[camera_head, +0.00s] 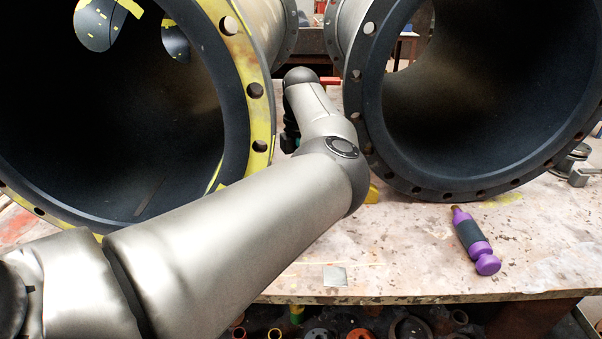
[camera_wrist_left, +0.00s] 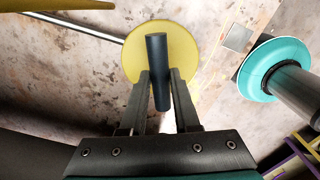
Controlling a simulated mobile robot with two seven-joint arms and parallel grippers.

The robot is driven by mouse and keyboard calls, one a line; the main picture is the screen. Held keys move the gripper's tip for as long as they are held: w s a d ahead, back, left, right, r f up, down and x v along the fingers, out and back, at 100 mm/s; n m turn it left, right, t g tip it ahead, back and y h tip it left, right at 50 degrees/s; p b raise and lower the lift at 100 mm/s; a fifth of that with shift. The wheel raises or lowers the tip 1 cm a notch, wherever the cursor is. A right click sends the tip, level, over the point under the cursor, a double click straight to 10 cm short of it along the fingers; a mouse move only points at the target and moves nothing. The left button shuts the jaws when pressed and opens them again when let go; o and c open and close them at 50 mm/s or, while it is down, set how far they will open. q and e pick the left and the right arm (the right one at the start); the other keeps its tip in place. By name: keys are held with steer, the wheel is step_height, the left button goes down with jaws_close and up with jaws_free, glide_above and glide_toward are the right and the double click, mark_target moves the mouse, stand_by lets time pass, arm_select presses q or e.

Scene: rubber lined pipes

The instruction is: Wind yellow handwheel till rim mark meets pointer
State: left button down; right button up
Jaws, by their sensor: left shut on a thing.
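The yellow handwheel (camera_wrist_left: 135,52) shows in the left wrist view as a round yellow disc with a dark cylindrical handle (camera_wrist_left: 156,45) standing in front of it. My left gripper (camera_wrist_left: 160,78) is shut on this handle, with one finger on each side. In the head view my left arm covers most of the handwheel, and only a small yellow piece (camera_head: 373,194) shows beside the arm. I cannot make out a rim mark or a pointer in either view. My right gripper is in neither view.
Two big dark-lined pipes, a left one with a yellow flange (camera_head: 238,45) and a right one (camera_head: 362,110), stand on the worn workbench (camera_head: 410,265). A purple and black tool (camera_head: 474,240) lies at right.

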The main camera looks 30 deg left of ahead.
arm_select(q)
steer(key=n+p, duration=0.3)
steer(key=n, duration=0.2)
steer(key=shift+r, duration=0.1)
steer(key=n+p, duration=0.1)
steer(key=n, duration=0.2)
steer(key=shift+n, duration=0.4)
steer(key=n+p, duration=0.1)
steer(key=n, duration=0.2)
steer(key=shift+n, duration=0.3)
steer(key=n, duration=0.3)
steer(key=shift+n, duration=0.4)
steer(key=n, duration=0.3)
steer(key=shift+n, duration=0.3)
steer(key=n, duration=0.2)
steer(key=shift+n, duration=0.3)
steer(key=n, duration=0.3)
steer(key=shift+n+b, duration=0.3)
steer(key=shift+b, duration=0.1)
steer(key=shift+n+b, duration=0.3)
steer(key=shift+n, duration=1.9)
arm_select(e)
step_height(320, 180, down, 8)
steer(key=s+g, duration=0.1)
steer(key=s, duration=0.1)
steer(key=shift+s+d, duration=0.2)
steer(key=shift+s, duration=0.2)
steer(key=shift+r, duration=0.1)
